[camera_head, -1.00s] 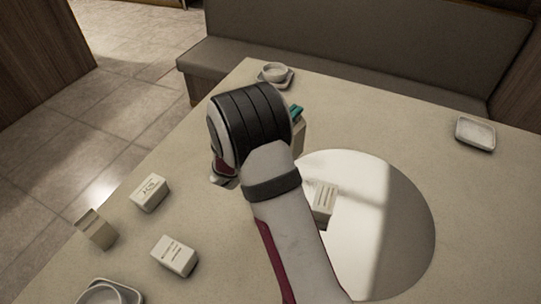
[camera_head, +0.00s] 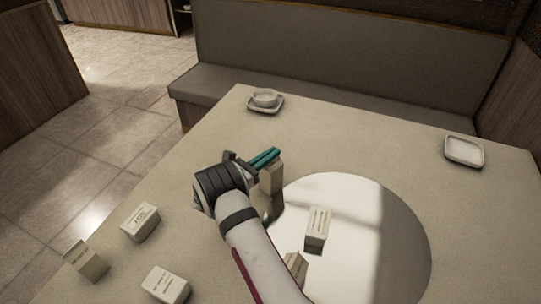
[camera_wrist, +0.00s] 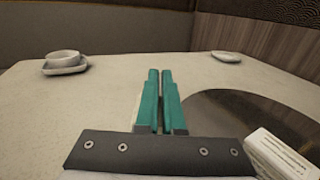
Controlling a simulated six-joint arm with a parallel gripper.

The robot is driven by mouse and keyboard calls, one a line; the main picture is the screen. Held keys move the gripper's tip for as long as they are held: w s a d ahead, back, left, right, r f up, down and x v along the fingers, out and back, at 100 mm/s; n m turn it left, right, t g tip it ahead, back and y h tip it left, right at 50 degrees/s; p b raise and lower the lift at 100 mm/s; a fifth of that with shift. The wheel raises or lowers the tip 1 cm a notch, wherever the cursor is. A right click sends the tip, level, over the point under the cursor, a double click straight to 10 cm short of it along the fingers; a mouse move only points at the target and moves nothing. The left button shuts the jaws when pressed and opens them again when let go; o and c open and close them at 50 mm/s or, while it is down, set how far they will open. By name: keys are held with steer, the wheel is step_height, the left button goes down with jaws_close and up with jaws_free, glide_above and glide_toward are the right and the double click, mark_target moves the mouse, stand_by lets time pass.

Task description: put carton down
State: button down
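My gripper (camera_head: 265,157) has two teal fingers close together, nearly level, above the left edge of the round turntable. A cream carton (camera_head: 272,178) hangs upright directly under the fingers, and they appear shut on its top. In the wrist view the fingers (camera_wrist: 158,95) hide nearly all of it; only a thin cream strip shows along the left finger. A dark patch, shadow or reflection, lies just below the carton. I cannot tell whether its base touches the surface. Another carton (camera_head: 317,228) stands on the turntable, also in the wrist view (camera_wrist: 280,155).
The shiny round turntable (camera_head: 385,240) has free room to its right. A further carton (camera_head: 295,268) is partly hidden by my arm. Several cartons (camera_head: 140,222) stand at the table's left. A cup on a saucer (camera_head: 265,100) is at the back, a square dish (camera_head: 464,151) at the right.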

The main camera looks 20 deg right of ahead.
steer(key=shift+f, duration=0.2)
steer(key=c, duration=1)
jaws_free()
steer(key=shift+c, duration=0.2)
